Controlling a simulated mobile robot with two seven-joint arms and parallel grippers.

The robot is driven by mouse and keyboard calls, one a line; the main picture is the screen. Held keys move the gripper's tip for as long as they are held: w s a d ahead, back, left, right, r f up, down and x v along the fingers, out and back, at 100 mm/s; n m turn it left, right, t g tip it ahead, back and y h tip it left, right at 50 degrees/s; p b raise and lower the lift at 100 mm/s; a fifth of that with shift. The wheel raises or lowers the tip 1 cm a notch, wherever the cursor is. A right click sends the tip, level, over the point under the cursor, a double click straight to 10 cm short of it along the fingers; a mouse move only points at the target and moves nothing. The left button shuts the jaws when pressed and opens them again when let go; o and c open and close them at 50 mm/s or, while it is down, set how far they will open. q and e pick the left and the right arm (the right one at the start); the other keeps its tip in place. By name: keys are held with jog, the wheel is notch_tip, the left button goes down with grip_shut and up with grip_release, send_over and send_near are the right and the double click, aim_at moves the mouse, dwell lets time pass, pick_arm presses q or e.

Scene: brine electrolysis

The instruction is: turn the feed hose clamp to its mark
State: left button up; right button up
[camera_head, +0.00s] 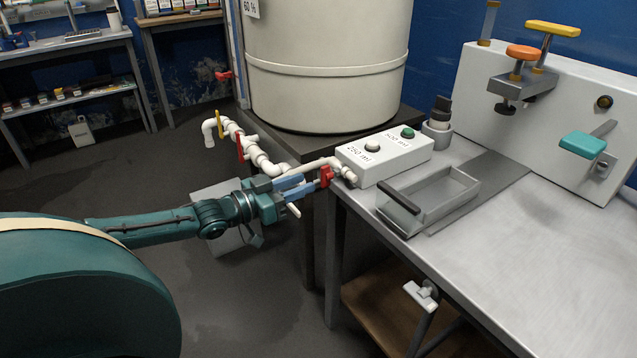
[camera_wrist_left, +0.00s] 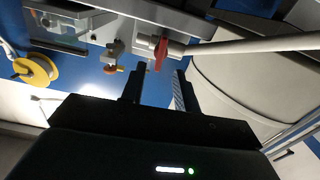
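A red clamp-like handle (camera_head: 326,177), which I take for the feed hose clamp, sits on the white feed line (camera_head: 312,165) just before the white dosing box (camera_head: 385,157). It also shows in the left wrist view (camera_wrist_left: 160,53), across the white line, just beyond the fingertips. My left gripper (camera_head: 313,183) reaches it from the left. Its two fingers are apart in the left wrist view (camera_wrist_left: 157,76), with nothing seen between them. Whether a finger touches the handle I cannot tell. No mark can be made out. My right gripper is not in view.
A large cream tank (camera_head: 325,70) stands behind. More white pipe with a red valve handle (camera_head: 240,148) and a yellow one (camera_head: 219,123) lies left of the clamp. A metal tray (camera_head: 440,207) sits on the steel table (camera_head: 560,250), whose front right is clear.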

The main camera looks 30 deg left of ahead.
aim_at(321, 177)
pick_arm(q)
jog(key=shift+b+x, duration=0.6)
jog(key=shift+x, duration=2.2)
jog(key=shift+c, duration=0.3)
grip_shut()
